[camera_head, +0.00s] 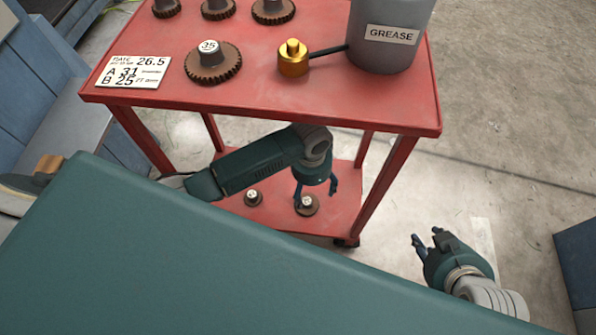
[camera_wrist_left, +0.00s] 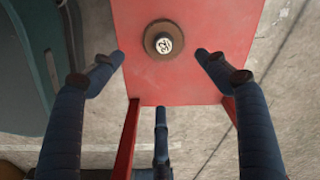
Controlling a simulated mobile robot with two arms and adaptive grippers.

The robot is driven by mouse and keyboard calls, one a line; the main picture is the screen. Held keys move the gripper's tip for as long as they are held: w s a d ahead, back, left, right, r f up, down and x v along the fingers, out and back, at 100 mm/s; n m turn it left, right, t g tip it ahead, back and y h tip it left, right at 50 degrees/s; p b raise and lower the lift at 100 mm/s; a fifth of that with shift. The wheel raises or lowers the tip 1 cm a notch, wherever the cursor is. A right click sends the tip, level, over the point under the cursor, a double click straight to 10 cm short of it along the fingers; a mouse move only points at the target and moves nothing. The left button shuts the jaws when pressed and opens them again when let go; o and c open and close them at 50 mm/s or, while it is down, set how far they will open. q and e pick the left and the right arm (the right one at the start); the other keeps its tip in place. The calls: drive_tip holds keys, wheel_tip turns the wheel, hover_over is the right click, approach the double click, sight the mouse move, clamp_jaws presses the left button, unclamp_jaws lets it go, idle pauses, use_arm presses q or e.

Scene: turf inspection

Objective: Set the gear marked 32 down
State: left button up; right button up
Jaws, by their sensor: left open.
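A brown gear with a pale numbered hub, apparently 32, (camera_head: 309,208) lies flat on the lower red shelf (camera_head: 340,215). It also shows in the left wrist view (camera_wrist_left: 164,41), where the number is upside down and hard to read. My left gripper (camera_head: 316,195) reaches in under the upper shelf, above this gear. Its fingers are open, and in the wrist view the gear shows beyond and between the fingertips (camera_wrist_left: 160,62), with nothing held. My right gripper (camera_head: 427,239) is off to the right of the cart, above the floor, with its fingers apart and empty.
The upper shelf (camera_head: 180,95) carries a gear marked 35 (camera_head: 213,65), several other gears, a brass weight (camera_head: 293,60), a grease bucket (camera_head: 390,38) and a card (camera_head: 133,72). Cart legs flank my left arm.

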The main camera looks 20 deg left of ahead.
use_arm(q)
drive_tip(key=s+d+r+n+t+h, duration=0.2)
drive_tip(key=s+d+r+t+h, duration=0.1)
drive_tip(key=s+d+r, duration=0.2)
drive_tip(key=s+a+r+n+t+y, duration=0.2)
drive_tip(key=s+a+r+n+t, duration=0.1)
drive_tip(key=a+r, duration=0.6)
drive_tip(key=shift+s+a+r+n+t, duration=0.2)
drive_tip(key=shift+s+a+n+t, duration=0.2)
drive_tip(key=shift+s+a+n, duration=0.45)
